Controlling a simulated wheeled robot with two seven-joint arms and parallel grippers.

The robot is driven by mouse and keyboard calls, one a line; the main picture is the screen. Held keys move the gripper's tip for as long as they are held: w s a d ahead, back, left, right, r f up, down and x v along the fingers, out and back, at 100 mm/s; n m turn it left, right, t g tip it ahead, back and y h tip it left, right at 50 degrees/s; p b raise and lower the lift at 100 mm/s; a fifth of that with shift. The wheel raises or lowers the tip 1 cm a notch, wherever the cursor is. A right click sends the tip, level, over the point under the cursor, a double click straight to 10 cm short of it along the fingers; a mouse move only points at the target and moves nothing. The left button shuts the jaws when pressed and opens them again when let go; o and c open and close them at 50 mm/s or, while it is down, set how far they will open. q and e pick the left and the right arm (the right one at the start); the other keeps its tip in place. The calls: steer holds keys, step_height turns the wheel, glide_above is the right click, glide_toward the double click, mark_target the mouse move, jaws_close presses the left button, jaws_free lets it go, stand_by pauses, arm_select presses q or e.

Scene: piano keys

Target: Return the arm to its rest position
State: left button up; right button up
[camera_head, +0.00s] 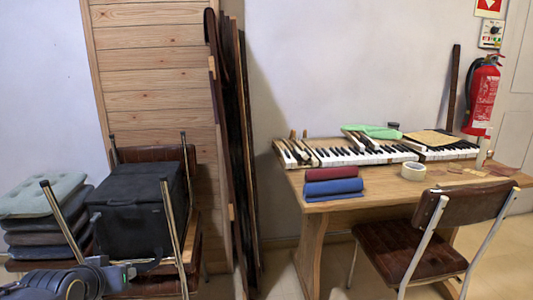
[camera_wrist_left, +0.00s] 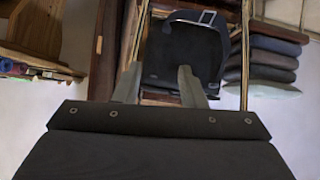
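Part of my left arm, dark with a blue ring, shows at the bottom left of the head view. My left gripper (camera_head: 122,272) is low in front of the stacked chairs there. In the left wrist view my left gripper (camera_wrist_left: 158,72) has two grey fingers spread apart with nothing held between them. My right arm and gripper are not in view. The piano keys (camera_head: 362,156) lie on the wooden table (camera_head: 390,200) at the right, well away from my left gripper.
A black case (camera_head: 137,200) sits on stacked chairs beside grey cushions (camera_head: 45,195), close to my left arm. Dark planks (camera_head: 240,150) lean on the wall. A brown chair (camera_head: 405,247) stands before the table. Some floor (camera_head: 320,270) is bare.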

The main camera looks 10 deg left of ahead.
arm_select(q)
steer(key=s+d+f+m+g+h, duration=0.1)
steer(key=s+d+f+g+h, duration=0.15)
steer(key=s+d, duration=0.6)
steer(key=s+d+f+m+g+h, duration=0.1)
steer(key=s+d+f+g+h, duration=0.2)
steer(key=s+d, duration=0.55)
step_height(320, 180, up, 23)
steer(key=s+a+p, duration=0.1)
steer(key=s+p, duration=0.1)
steer(key=p, duration=2.2)
steer(key=shift+s+r+t, duration=0.15)
steer(key=shift+s+t, duration=0.15)
steer(key=shift+t, duration=0.15)
steer(key=shift+a, duration=0.1)
